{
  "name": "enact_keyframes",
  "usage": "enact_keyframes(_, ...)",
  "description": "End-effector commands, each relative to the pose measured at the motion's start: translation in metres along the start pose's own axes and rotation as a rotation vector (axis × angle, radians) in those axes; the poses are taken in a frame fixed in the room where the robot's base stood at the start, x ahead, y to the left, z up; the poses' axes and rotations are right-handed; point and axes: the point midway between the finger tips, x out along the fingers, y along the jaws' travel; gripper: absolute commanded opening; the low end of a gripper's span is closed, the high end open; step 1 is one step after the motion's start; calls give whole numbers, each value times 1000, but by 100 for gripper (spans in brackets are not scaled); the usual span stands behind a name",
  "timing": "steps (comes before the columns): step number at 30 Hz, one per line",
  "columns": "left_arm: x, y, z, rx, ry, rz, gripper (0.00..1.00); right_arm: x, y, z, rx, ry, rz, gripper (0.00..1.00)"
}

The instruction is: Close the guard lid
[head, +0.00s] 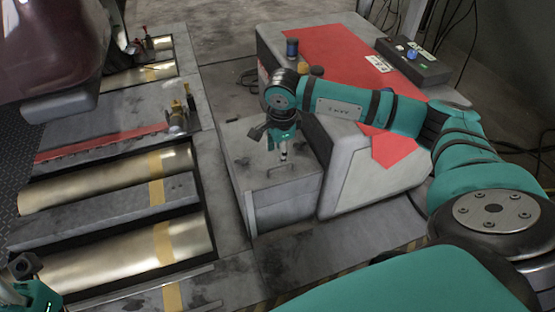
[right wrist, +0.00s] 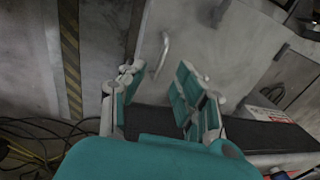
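A grey metal panel, which looks like the guard lid (head: 245,150), tops the low grey box in the middle of the head view. A thin metal bar handle (right wrist: 162,54) stands on the panel in the right wrist view. My right gripper (head: 283,156) points down over the panel, at the handle. In the right wrist view, its fingers (right wrist: 158,78) are apart, with the handle just beyond the gap between their tips. They do not clearly touch it. I cannot tell how far open the lid is. My left gripper (head: 32,287) shows only partly at the lower left corner.
Brass-coloured rollers (head: 110,180) lie in the floor frame at left. A red-topped grey housing (head: 310,50) stands behind and right of the box, with a black control box (head: 412,60) on it. Cables (right wrist: 30,140) lie on the floor in the right wrist view.

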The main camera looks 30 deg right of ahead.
Motion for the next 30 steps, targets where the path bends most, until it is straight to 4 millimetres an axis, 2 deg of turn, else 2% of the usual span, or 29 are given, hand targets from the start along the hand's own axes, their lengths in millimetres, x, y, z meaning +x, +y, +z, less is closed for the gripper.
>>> enact_keyframes(3, 0, 0, 0, 0, 1, 0, 0, -20, 0, 0, 1, 1, -1, 32)
enact_keyframes(9, 0, 0, 0, 0, 1, 0, 0, -34, 1, 0, 0, 2, 1, 32)
enact_keyframes(26, 0, 0, 0, 0, 1, 0, 0, -34, 2, 1, -1, -2, 5, 32)
enact_keyframes(29, 0, 0, 0, 0, 0, -1, 0, -29, 14, 16, -8, -43, 39, 32)
enact_keyframes(30, 0, 0, 0, 0, 0, -1, 0, -27, 24, 29, -13, -79, 67, 32)
